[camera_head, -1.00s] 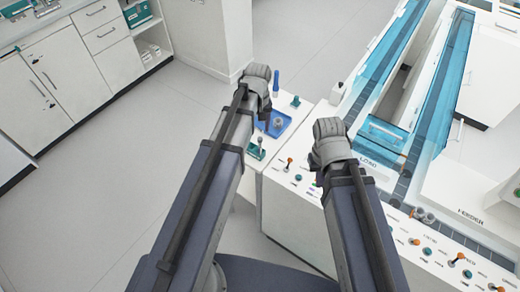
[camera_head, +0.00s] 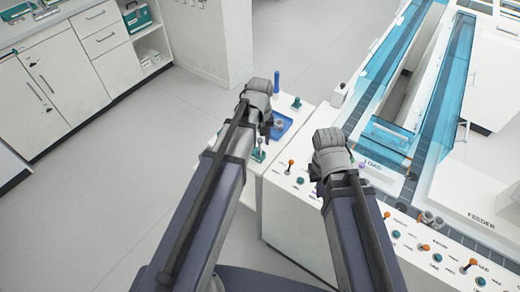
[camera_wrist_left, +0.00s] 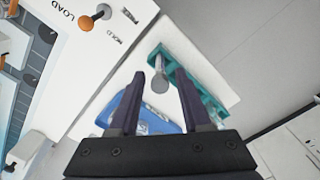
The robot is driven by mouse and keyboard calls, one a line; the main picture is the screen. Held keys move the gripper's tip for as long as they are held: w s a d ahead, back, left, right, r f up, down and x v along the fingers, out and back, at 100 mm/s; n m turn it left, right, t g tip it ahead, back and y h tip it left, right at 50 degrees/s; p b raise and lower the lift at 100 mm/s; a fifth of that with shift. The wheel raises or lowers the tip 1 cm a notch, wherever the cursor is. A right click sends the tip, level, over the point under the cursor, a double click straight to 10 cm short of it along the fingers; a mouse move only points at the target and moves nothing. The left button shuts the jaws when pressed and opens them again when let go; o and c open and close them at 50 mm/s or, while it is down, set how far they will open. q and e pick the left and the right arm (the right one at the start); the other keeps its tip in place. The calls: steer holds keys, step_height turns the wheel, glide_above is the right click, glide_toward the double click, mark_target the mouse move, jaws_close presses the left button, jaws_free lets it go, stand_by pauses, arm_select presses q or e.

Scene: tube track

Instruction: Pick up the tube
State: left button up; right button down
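A small tube with a round grey cap stands at a teal holder (camera_head: 258,156) on the white bench in the head view. In the left wrist view the grey cap (camera_wrist_left: 160,84) shows between my left fingertips, beside the teal holder (camera_wrist_left: 196,80). My left gripper (camera_wrist_left: 160,75) is open; its fingers point at the tube, and whether they touch it cannot be told. In the head view my left gripper (camera_head: 268,127) is partly hidden by its own wrist. My right gripper (camera_head: 318,178) is over the panel edge, its fingers mostly hidden.
A blue tray (camera_head: 280,128) with metallic contents lies beside the holder. A blue upright cylinder (camera_head: 277,82) and a green-topped knob (camera_head: 296,103) are behind it. Orange-topped levers (camera_head: 291,164) line the panel near the LOAD label. Blue clear-walled track channels (camera_head: 440,110) run at the right.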

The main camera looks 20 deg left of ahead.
arm_select(q)
jaws_close()
step_height(320, 180, up, 10)
steer(key=p, duration=1)
steer(key=shift+f, duration=0.2)
steer(key=shift+f+b, duration=4.55)
steer(key=shift+b, duration=0.15)
